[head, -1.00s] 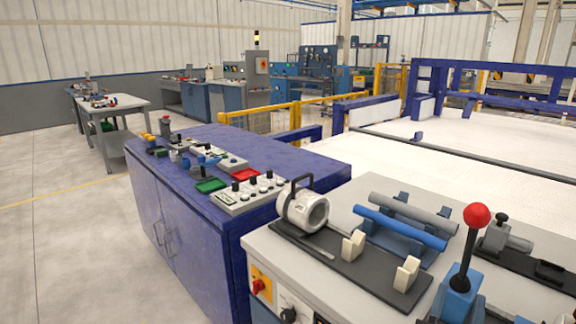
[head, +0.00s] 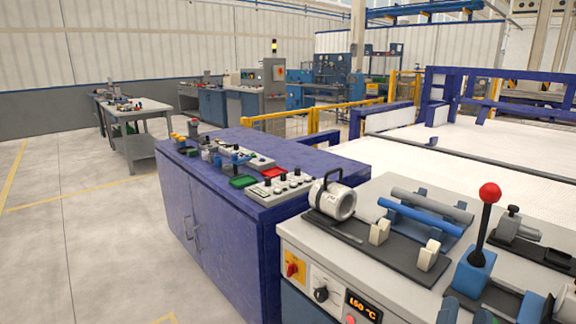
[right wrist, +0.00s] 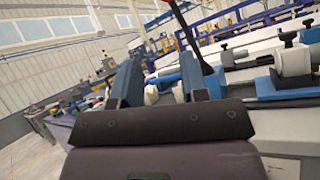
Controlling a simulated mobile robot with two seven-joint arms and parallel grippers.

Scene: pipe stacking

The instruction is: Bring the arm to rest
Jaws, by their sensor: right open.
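My right gripper (right wrist: 158,80) is open, with its two blue fingers apart and nothing held between them in the right wrist view. Parts of it seem to show at the bottom right edge of the head view. A blue pipe (head: 420,216) and a grey pipe (head: 432,205) lie side by side on a blue rack on the machine's grey top (head: 330,255). The gripper is apart from both pipes. My left gripper is not in view.
A lever with a red knob (head: 490,193) stands upright on a blue base near the gripper. A white ring-shaped clamp (head: 333,202) and two cream supports (head: 428,255) sit on a dark plate. A purple cabinet (head: 215,215) stands left. The floor (head: 80,240) is clear.

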